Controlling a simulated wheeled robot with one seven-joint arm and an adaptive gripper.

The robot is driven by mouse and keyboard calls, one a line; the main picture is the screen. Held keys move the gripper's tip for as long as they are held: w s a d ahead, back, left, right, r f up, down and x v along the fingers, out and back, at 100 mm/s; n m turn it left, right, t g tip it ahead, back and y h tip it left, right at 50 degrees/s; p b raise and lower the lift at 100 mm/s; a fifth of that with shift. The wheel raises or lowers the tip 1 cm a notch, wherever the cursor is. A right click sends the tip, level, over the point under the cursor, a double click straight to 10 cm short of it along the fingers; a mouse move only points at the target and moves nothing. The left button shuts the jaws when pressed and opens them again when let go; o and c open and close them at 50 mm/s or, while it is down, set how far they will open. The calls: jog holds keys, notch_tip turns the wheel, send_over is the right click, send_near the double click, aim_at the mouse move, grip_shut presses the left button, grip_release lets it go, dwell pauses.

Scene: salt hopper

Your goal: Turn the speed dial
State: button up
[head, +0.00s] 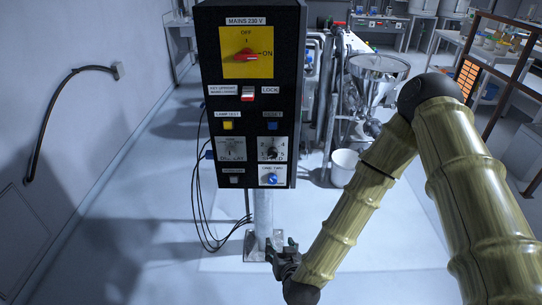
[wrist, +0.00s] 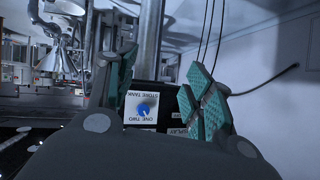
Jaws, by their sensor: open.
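The black control panel (head: 247,75) stands on a post. A black dial on a white plate with numbers around it (head: 272,153), which looks like the speed dial, is low on the panel's right side; its label is too small to read surely. My gripper (head: 281,245) is below the panel, near the post and apart from the dial. In the wrist view my gripper (wrist: 163,85) is open and empty, its teal pads spread. Between them shows a blue knob (wrist: 144,110) marked store tank, upside down. The numbered dial does not show in the wrist view.
The store tank knob (head: 271,179) sits just below the numbered dial. A toggle plate (head: 232,149) is to its left, a blue button (head: 273,126) above. The red mains switch (head: 246,55) is at the top. Black cables hang left of the post (head: 263,215). A steel hopper (head: 378,75) stands behind.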

jog(key=w+a+r+m+t+h, duration=0.1)
jog(key=w+r+t, duration=0.15)
jog(key=r, duration=0.35)
jog(key=w+a+r+t, duration=0.2)
jog(key=w+r, duration=0.2)
jog(key=r, duration=0.1)
jog(key=m+t+h, duration=0.2)
send_near(273, 155)
jog(key=w+p, duration=0.4)
jog(key=w, duration=0.5)
jog(key=shift+w, duration=0.35)
jog(key=c, duration=1)
